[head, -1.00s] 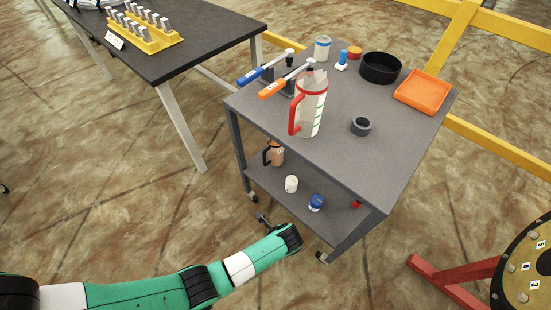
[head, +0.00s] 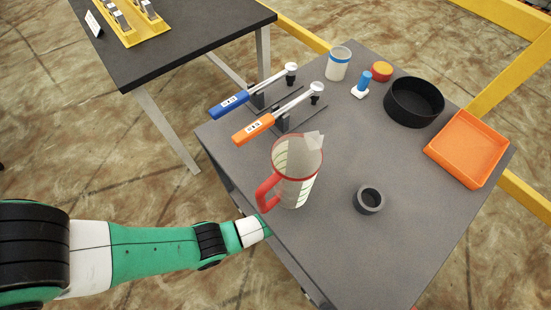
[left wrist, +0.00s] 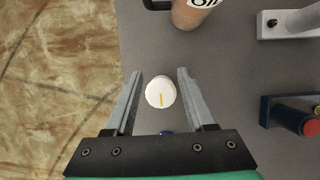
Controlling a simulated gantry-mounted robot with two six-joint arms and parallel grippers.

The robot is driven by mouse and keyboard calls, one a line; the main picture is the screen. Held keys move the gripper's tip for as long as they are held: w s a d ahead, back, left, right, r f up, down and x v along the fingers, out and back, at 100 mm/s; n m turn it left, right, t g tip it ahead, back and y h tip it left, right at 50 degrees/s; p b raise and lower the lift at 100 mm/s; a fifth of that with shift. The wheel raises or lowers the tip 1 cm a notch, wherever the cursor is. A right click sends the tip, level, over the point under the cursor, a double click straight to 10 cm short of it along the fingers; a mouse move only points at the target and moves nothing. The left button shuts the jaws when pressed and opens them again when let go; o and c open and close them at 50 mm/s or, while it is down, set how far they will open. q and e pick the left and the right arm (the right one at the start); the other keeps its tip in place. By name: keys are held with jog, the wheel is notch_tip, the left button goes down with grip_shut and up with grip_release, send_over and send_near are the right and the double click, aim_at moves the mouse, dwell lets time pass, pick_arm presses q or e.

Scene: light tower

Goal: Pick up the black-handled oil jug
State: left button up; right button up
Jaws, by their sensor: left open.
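The black-handled oil jug (left wrist: 196,12) shows in the left wrist view at the top edge, cut off. It has a brownish body, part of an "OIL" label, and a black handle (left wrist: 157,4) toward the left. My left gripper (left wrist: 160,73) is open, its fingers pointing toward the jug side of the picture and apart from it. A white round-topped container (left wrist: 160,92) appears between the fingers; I cannot tell its depth relative to them. In the head view the jug and my left gripper are hidden under the cart's top. My right gripper is not in view.
A red-handled jug (head: 302,188) stands on the cart top (head: 330,245) near its left edge. A blue item (left wrist: 166,132) is mostly hidden behind my gripper. At right in the wrist view are a grey block (left wrist: 290,24) and a dark blue one (left wrist: 280,108) with a red part.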

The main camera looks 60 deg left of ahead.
pick_arm(q)
jog(key=shift+s+d+f, duration=0.1)
jog(key=shift+s+d, duration=0.15)
jog(key=shift+s, duration=0.25)
jog(key=s+a+f+b, duration=0.2)
jog(key=a+b, duration=0.2)
jog(key=a, duration=0.8)
jog(key=shift+a+f, duration=0.35)
jog(key=shift+f, duration=0.05)
pick_arm(e)
jog(key=f, duration=0.3)
jog(key=s+f, duration=0.1)
jog(key=shift+d+f, duration=0.25)
jog(key=shift+d, duration=0.1)
pick_arm(q)
grip_shut()
